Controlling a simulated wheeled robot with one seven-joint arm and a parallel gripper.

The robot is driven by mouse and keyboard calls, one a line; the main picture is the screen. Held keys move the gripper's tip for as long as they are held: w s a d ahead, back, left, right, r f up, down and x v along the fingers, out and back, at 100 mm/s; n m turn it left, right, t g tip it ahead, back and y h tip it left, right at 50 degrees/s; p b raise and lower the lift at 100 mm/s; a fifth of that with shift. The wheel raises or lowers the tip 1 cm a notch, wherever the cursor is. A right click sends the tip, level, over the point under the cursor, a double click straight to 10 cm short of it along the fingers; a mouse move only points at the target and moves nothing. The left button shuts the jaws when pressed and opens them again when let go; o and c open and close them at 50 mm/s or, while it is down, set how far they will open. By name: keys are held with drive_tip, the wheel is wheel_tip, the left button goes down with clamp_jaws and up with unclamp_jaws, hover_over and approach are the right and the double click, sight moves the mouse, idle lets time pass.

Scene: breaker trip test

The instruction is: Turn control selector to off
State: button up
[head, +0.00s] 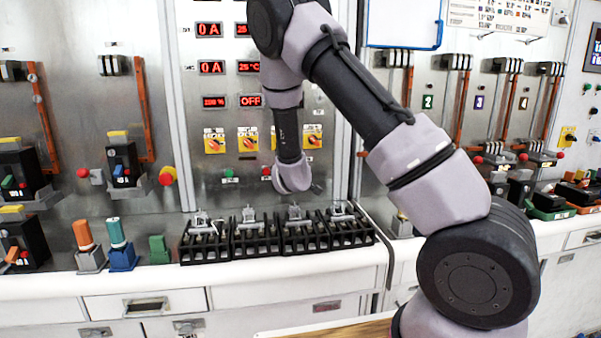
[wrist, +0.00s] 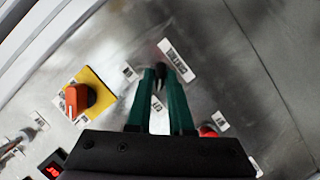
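In the wrist view a small black selector knob (wrist: 159,70) stands out from the grey metal panel beside a white printed label (wrist: 177,60), too blurred to read surely. My gripper (wrist: 160,78) has its two green fingers on either side of this knob, with a narrow gap between them. I cannot tell whether the fingers press on the knob or only stand around it. In the head view my wrist end (head: 292,178) is at the lower right of the central panel and hides the fingers and the knob.
An orange rotary switch on a yellow plate (wrist: 77,98) is left of my fingers, and a red button (wrist: 208,131) is close on the right. In the head view a row of black terminal blocks (head: 255,240) sits on the white ledge (head: 230,275) below.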

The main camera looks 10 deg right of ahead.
drive_tip(key=shift+o, duration=1.2)
drive_tip(key=v, duration=1)
drive_tip(key=shift+s, duration=0.4)
drive_tip(key=shift+r, duration=0.2)
